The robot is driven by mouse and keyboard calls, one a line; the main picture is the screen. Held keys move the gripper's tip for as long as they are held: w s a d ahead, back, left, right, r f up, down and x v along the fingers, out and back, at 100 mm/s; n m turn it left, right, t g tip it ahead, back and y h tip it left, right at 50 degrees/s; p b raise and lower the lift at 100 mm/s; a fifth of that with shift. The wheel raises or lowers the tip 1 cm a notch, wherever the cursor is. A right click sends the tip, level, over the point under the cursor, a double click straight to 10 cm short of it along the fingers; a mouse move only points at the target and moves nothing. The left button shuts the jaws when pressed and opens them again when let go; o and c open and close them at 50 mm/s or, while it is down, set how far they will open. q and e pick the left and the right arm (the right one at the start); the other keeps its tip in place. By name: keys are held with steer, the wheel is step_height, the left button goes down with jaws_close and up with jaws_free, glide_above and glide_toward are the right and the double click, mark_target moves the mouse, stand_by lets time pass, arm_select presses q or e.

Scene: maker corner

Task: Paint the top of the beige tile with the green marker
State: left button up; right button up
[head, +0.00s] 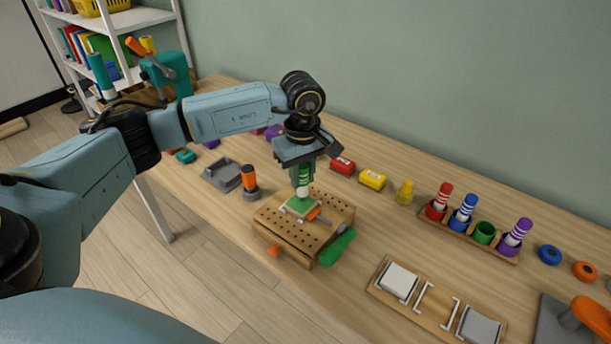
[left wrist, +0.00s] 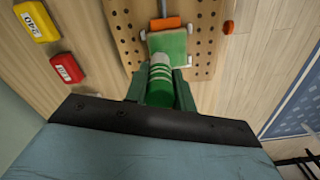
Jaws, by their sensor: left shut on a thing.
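My left gripper (head: 303,166) is shut on the green marker (head: 304,177), which has white stripes and points down. The marker also shows in the left wrist view (left wrist: 160,80) between the fingers. Its lower end is at or just above the tile (head: 298,207); contact is hard to tell. The tile's top looks green, with a pale beige edge, and shows in the left wrist view (left wrist: 168,44) too. The tile lies on a wooden pegboard block (head: 270,218), beside an orange clamp piece (head: 318,216). My right gripper is out of view.
A rack (head: 459,228) holds red, blue and purple markers; its green cup (head: 484,233) is empty. A tray (head: 383,297) holds a white tile (head: 398,281) and a grey tile (head: 479,326), with an empty slot between. A green-handled tool (head: 338,247) lies beside the block.

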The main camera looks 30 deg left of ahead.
arm_select(q)
steer(key=shift+a, duration=0.45)
steer(key=shift+s, duration=0.75)
steer(key=shift+s, duration=0.1)
steer(key=shift+s+f, duration=0.1)
steer(key=shift+s, duration=0.5)
steer(key=shift+d, duration=1.4)
steer(key=shift+w, duration=0.1)
steer(key=shift+w, duration=0.1)
